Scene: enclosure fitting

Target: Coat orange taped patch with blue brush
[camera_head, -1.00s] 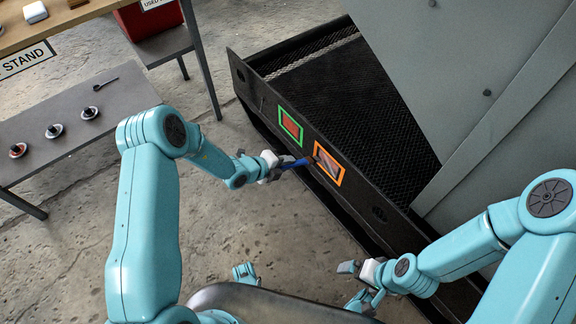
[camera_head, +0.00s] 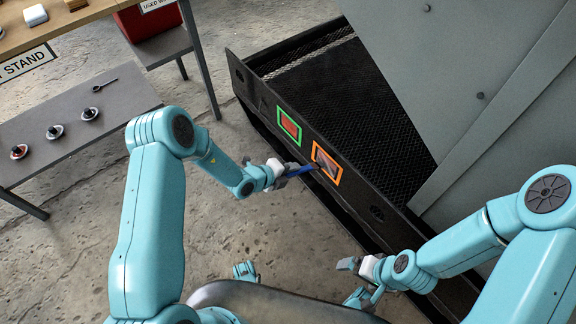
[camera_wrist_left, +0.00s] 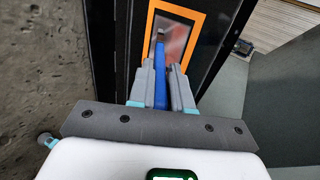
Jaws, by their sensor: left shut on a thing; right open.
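The orange taped patch (camera_head: 327,163) is on the dark side panel of the enclosure, with a greyish and reddish area inside the tape. It also shows in the left wrist view (camera_wrist_left: 197,19). My left gripper (camera_head: 287,172) is shut on the blue brush (camera_head: 302,170). The brush (camera_wrist_left: 163,75) points at the patch, and its tip overlaps the area inside the orange frame in the left wrist view. I cannot tell whether the bristles touch the surface. My right gripper (camera_head: 352,279) is open and empty, below and right of the patch, apart from the panel.
A green taped patch (camera_head: 289,125) with a red inside is left of the orange one. A grey bench (camera_head: 75,140) at left holds several small round lidded items and a dark tool. A red bin (camera_head: 155,33) stands behind. Floor between bench and enclosure is clear.

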